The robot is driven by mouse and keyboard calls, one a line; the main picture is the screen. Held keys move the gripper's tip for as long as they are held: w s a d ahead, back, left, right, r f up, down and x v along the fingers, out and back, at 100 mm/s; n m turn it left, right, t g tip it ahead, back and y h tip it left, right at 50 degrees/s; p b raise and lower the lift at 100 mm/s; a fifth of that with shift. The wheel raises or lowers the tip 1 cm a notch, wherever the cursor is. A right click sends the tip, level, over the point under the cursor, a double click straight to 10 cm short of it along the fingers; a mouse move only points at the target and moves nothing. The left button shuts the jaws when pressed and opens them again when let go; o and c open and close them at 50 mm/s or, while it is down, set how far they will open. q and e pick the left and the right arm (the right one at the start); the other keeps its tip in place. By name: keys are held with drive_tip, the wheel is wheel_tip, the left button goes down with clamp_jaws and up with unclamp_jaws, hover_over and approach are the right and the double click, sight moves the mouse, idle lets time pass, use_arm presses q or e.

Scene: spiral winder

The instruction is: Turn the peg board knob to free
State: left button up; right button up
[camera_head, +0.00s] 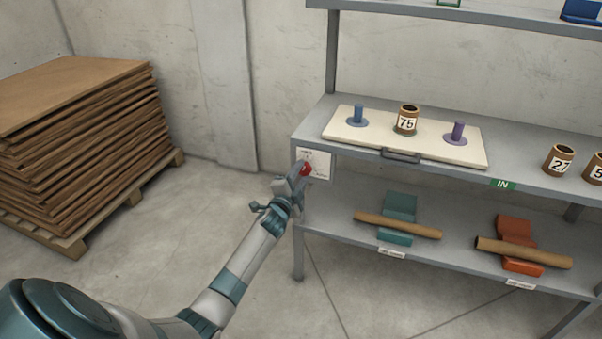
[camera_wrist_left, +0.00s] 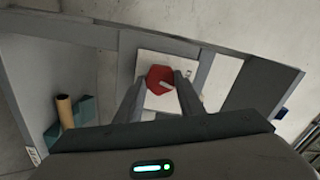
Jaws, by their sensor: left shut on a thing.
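The red knob (camera_head: 306,169) sits on a white label plate (camera_head: 318,163) at the left front of the shelf's upper board. In the left wrist view the knob (camera_wrist_left: 159,78) shows as a red rounded piece with a pale pointer mark, in front of the white plate (camera_wrist_left: 157,101). My left gripper (camera_head: 299,172) is at the knob, its two fingers on either side of it and shut on it. The peg board (camera_head: 345,128) lies on the shelf above, with a blue peg (camera_head: 358,116), a purple peg (camera_head: 456,133) and a brown tube marked 75 (camera_head: 407,120). My right gripper is not in view.
The board has a grey front handle (camera_head: 401,156). Brown tubes marked 21 (camera_head: 558,160) and 5 (camera_head: 597,169) stand to the right, past a green IN label (camera_head: 503,184). The lower shelf holds teal (camera_head: 399,207) and orange (camera_head: 515,232) cradles with tubes. Stacked brown sheets (camera_head: 85,110) stand left.

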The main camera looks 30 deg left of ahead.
use_arm(q)
drive_tip(key=shift+n+p, duration=0.4)
drive_tip(key=shift+n, duration=1.2)
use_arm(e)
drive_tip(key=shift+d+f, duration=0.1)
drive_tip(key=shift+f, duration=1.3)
use_arm(q)
drive_tip(key=o, duration=1.1)
